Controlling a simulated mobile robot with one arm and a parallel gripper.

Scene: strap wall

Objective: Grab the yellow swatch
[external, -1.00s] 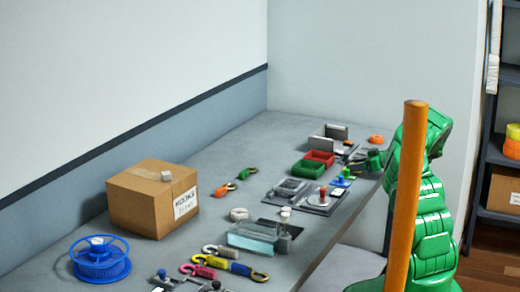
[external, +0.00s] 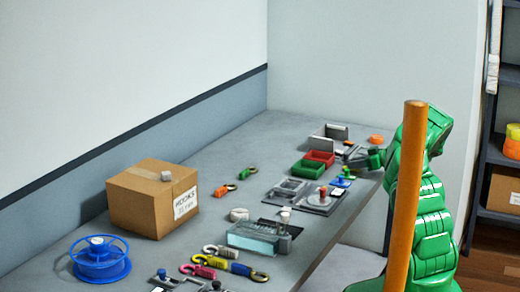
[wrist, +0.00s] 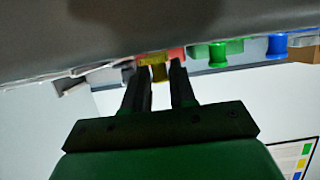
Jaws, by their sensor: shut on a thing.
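The yellow swatch (wrist: 153,70) shows small in the wrist view, between the tips of my two dark fingers. My gripper (wrist: 158,80) is shut on it, close to the grey table surface. In the external view my gripper (external: 364,160) is low over the far right part of the table, at the end of my green arm. The swatch is too small to make out there. A red piece shows right behind the swatch in the wrist view.
A green peg (wrist: 217,52) and a blue peg (wrist: 277,45) stand to the right in the wrist view. Red (external: 320,157) and green (external: 307,169) bins lie left of my gripper. A cardboard box (external: 152,200) stands farther left.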

